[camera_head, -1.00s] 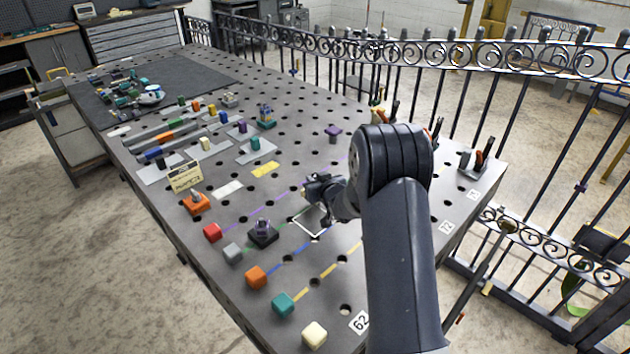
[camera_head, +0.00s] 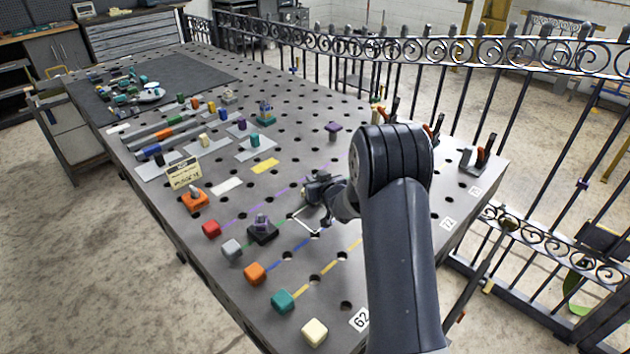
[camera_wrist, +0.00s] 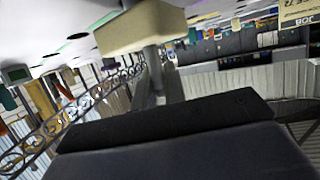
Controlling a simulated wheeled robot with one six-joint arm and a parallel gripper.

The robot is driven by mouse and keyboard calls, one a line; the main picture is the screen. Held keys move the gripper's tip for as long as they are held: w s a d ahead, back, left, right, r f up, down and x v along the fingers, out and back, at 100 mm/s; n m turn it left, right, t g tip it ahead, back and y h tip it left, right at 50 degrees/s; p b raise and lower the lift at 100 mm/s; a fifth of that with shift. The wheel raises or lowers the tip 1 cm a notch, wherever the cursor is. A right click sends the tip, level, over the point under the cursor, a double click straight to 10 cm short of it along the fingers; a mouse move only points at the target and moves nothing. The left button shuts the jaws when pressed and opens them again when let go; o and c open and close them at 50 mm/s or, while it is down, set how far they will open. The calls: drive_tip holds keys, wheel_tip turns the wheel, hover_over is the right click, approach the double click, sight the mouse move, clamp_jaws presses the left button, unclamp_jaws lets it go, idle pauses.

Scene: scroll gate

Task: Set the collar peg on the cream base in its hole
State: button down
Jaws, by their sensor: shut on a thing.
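In the wrist view a cream block (camera_wrist: 145,27) sits beyond the dark jaws, with a grey peg shaft (camera_wrist: 155,72) running from it toward them. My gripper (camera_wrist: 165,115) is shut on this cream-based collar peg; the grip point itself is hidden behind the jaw.
A dark-based peg (camera_head: 262,231) stands left of the outline. Red (camera_head: 211,229), grey (camera_head: 232,248), orange (camera_head: 255,273), teal (camera_head: 282,300) and cream (camera_head: 314,332) cubes line the near edge. An orange-based peg (camera_head: 194,199) and a purple piece (camera_head: 333,128) stand farther off.

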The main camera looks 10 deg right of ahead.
drive_tip(key=shift+f+b, duration=0.55)
drive_tip(key=shift+b, duration=0.1)
drive_tip(key=c, duration=1.4)
unclamp_jaws()
drive_tip(key=shift+f, duration=0.1)
drive_tip(key=shift+s, duration=0.1)
drive_tip(key=b+v, duration=0.1)
drive_tip(key=v, duration=0.9)
drive_tip(key=shift+s+r+b, duration=0.2)
drive_tip(key=shift+s+b, duration=0.1)
drive_tip(key=shift+b, duration=0.05)
drive_tip(key=shift+w, duration=0.1)
drive_tip(key=p+x, duration=0.1)
drive_tip(key=x, duration=0.9)
drive_tip(key=shift+w+f+p, duration=0.2)
drive_tip(key=shift+w+p, duration=0.1)
drive_tip(key=shift+p, duration=0.1)
drive_tip(key=shift+r+p, duration=0.3)
drive_tip(key=shift+r, duration=0.05)
